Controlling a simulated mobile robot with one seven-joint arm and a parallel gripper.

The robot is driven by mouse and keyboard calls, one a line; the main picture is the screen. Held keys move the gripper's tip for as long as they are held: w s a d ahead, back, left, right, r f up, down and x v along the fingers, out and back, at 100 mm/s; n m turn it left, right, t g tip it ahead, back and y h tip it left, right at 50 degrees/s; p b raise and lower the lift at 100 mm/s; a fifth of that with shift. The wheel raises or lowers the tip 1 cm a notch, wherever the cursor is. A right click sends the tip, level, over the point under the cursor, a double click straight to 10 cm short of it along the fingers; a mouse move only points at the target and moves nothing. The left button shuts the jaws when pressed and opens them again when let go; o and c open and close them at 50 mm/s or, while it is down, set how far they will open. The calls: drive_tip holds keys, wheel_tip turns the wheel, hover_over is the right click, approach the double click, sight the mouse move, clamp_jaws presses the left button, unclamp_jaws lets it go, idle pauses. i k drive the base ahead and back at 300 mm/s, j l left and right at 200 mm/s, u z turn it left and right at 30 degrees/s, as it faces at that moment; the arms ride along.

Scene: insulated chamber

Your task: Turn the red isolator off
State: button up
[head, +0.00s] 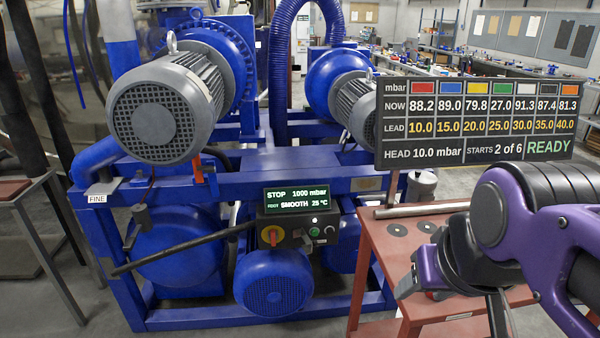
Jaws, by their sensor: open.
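The red isolator (271,236) is a small red rotary handle on a yellow round plate. It sits at the left of a dark control box on the blue pump frame, under a green-lit display (297,199) reading "STOP 1000 mbar" and "FOOT SMOOTH 25 °C". The handle looks about upright. My gripper (440,290) is at the lower right, over the red table, well to the right of the isolator and apart from it. It is open, and part of it is hidden by my own wrist. I cannot make out anything held.
A red table (385,262) with dark discs and a metal bar stands right of the pump frame. A black lever (185,247) slants across the front, its upper end near the control box. A readings board (475,120) shows "READY". Large motors (155,108) overhang the frame.

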sight(272, 234)
drive_tip(key=i+j+z, duration=0.1)
drive_tip(key=j, duration=0.45)
drive_tip(key=i+j+z, duration=0.1)
drive_tip(key=j, duration=0.5)
drive_tip(key=i+j, duration=0.1)
drive_tip(key=j, duration=0.45)
drive_tip(key=z, duration=0.05)
